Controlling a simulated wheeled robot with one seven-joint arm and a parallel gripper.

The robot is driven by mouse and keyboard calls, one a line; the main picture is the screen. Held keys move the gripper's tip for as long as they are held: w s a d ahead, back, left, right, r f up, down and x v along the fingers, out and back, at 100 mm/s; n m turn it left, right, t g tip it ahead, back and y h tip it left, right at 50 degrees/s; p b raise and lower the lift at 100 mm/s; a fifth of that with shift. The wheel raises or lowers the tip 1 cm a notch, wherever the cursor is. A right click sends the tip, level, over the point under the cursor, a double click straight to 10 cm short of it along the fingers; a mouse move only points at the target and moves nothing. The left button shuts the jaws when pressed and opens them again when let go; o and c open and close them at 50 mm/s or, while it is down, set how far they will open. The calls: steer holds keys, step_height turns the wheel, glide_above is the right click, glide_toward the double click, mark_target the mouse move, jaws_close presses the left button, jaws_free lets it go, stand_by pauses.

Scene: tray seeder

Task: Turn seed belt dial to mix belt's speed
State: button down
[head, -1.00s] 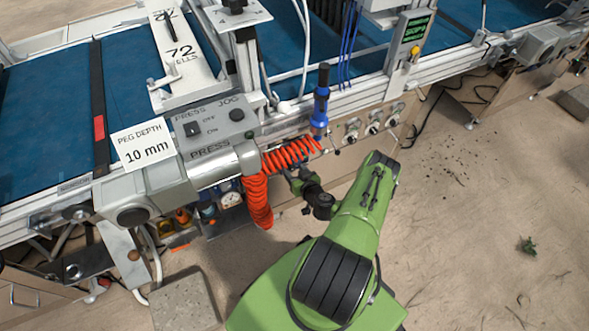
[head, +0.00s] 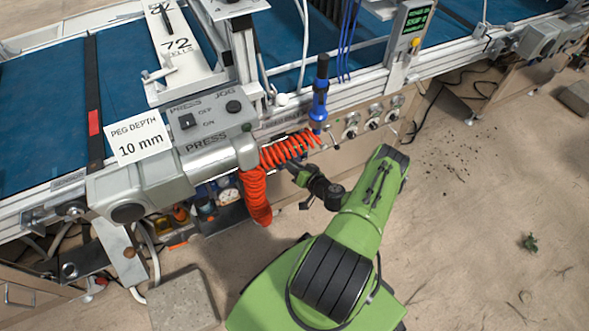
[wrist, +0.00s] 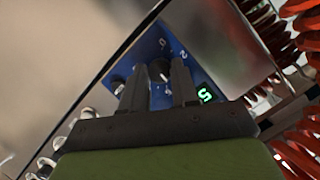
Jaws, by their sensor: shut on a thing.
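In the wrist view, a blue panel (wrist: 176,50) carries a black dial (wrist: 159,70) with white figures near it, among them a 0 and a 2. My gripper (wrist: 158,72) has its two dark fingers on either side of this dial and is shut on it. A small display (wrist: 206,94) on the panel, right of the fingers, glows with a green figure that looks like 5. A second small black knob (wrist: 117,84) sits left of the fingers. In the head view, my gripper (head: 298,174) is low at the machine's front; the dial is hidden there.
A coiled orange hose (head: 257,195) hangs close to my gripper, and it crowds the right of the wrist view (wrist: 290,40). A blue tool (head: 319,100) stands above. Several round valves (head: 351,130) line the front rail. The floor on the right is mostly clear.

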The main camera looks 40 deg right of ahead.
steer(key=c, duration=0.9)
jaws_free()
steer(key=shift+o, duration=0.2)
steer(key=p+v, duration=0.6)
steer(key=v, duration=0.9)
steer(key=shift+s, duration=0.35)
steer(key=shift+a+r, duration=0.1)
steer(key=shift+r, duration=0.05)
